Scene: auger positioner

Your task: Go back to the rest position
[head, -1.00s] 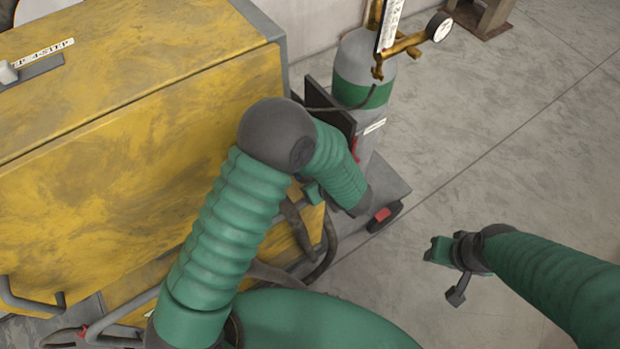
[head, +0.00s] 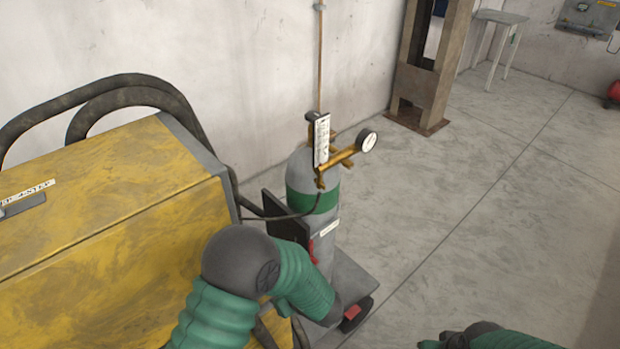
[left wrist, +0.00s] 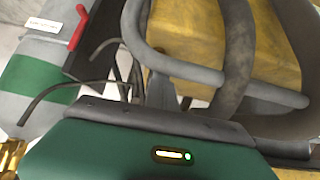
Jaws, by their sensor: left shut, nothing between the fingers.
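My left arm rises at the bottom left of the head view, bent at a dark elbow, its green forearm running right in front of the yellow machine (head: 110,235). Its fingers are hidden in the head view. In the left wrist view, the green body of my left gripper (left wrist: 150,130), with a small lit indicator, fills the bottom; the gripper is shut and empty. My right gripper (head: 442,342) is at the bottom edge of the head view, mostly cut off, over the floor. Its fingers are too little shown to judge.
Grey bars and hoses (left wrist: 235,50) lie near the left gripper. Open floor (head: 450,220) extends right.

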